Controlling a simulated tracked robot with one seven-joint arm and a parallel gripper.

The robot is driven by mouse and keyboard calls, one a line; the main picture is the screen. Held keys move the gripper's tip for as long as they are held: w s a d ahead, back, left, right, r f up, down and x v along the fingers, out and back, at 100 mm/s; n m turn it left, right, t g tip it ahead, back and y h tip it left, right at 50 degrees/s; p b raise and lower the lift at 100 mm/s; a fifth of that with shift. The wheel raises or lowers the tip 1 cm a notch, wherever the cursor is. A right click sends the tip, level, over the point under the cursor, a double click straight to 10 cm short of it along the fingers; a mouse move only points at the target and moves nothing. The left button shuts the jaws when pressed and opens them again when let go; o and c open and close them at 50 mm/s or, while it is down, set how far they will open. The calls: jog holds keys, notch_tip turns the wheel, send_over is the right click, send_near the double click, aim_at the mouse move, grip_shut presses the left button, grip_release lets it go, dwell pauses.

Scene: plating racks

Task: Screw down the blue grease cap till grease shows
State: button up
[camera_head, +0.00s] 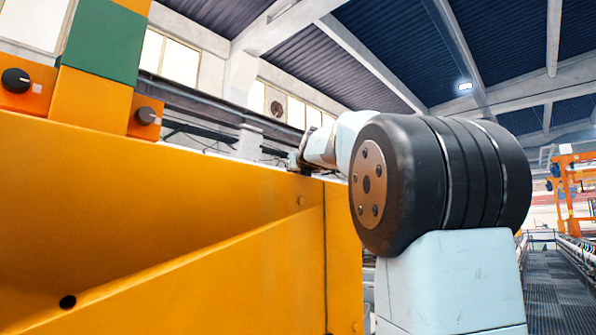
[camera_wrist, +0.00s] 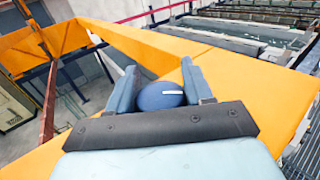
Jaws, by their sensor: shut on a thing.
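The blue grease cap (camera_wrist: 158,97) shows in the wrist view as a round dome with a short white mark on top. My gripper (camera_wrist: 158,88) has its two pale blue fingers on either side of the cap and is shut on it. The cap's lower side is hidden behind the dark bar of my gripper. No grease shows around the part of the cap in view. In the head view the gripper end is small and far off at the orange frame's edge, and the cap cannot be made out there.
A large orange frame (camera_head: 190,215) fills the left of the head view, with dark knobs (camera_head: 15,80) near its top left. A grated walkway (camera_head: 556,295) lies at the right. In the wrist view, racks or tanks (camera_wrist: 240,45) stand beyond the orange beam.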

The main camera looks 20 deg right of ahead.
jog(key=o, duration=1)
jog(key=shift+c, duration=0.2)
jog(key=shift+s, duration=0.1)
jog(key=v, duration=1.3)
jog(key=shift+s, duration=0.3)
